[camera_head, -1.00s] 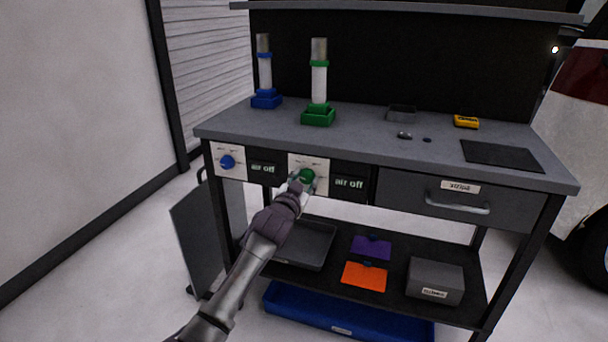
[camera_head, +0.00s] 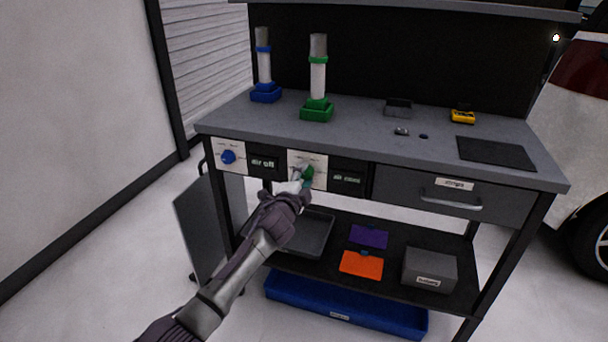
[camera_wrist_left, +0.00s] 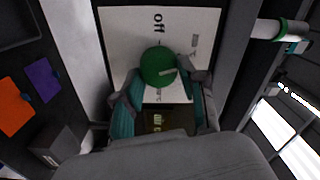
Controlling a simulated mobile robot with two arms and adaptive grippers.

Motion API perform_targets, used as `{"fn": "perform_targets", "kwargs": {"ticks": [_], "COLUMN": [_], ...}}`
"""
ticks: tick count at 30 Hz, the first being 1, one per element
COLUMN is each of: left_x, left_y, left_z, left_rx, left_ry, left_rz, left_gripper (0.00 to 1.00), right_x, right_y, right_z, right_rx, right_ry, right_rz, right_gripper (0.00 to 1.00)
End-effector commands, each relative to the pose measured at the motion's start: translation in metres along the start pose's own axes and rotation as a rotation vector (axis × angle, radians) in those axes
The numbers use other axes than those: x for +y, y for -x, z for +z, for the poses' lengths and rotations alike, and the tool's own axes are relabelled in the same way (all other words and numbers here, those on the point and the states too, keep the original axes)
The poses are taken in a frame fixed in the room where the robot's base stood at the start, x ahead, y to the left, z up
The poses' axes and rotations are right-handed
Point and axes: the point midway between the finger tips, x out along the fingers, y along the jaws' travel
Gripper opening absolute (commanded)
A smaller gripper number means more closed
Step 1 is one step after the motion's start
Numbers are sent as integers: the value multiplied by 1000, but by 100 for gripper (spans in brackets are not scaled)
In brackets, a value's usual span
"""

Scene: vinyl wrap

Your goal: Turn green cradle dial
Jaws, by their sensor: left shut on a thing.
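The green dial (camera_head: 308,172) sits on a white plate on the front of the workbench, below the green cradle (camera_head: 316,112) that holds an upright white tube. My left gripper (camera_head: 301,182) is shut on the dial, reaching it from the lower left and partly covering it. In the left wrist view the dial (camera_wrist_left: 158,67) is a round green knob with a pale pointer mark, the gripper's teal fingertips on either side. The display (camera_head: 347,179) right of the dial shows small text beginning with "air"; its second word is blurred. My right gripper is not in view.
A blue dial (camera_head: 228,157) and its "air off" display (camera_head: 264,162) are to the left, below the blue cradle (camera_head: 265,94). A drawer handle (camera_head: 451,202) is at the right. The lower shelf holds a grey tray (camera_head: 310,238), purple and orange cards and a grey box (camera_head: 430,270).

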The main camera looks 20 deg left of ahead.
Motion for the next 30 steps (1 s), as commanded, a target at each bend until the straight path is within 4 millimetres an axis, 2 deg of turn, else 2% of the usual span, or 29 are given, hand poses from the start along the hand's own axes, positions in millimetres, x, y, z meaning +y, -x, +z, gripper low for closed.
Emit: {"fn": "perform_targets", "kwargs": {"ticks": [18,30], "left_x": [2,4], "left_y": [0,0], "left_z": [0,1], "left_rx": [2,2], "left_ry": [-568,-782], "left_rz": [0,2], "left_gripper": [7,7], "right_x": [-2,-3], "right_y": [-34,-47], "right_z": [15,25], "right_rx": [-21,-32], "right_ry": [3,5], "right_rz": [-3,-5], "right_gripper": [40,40]}}
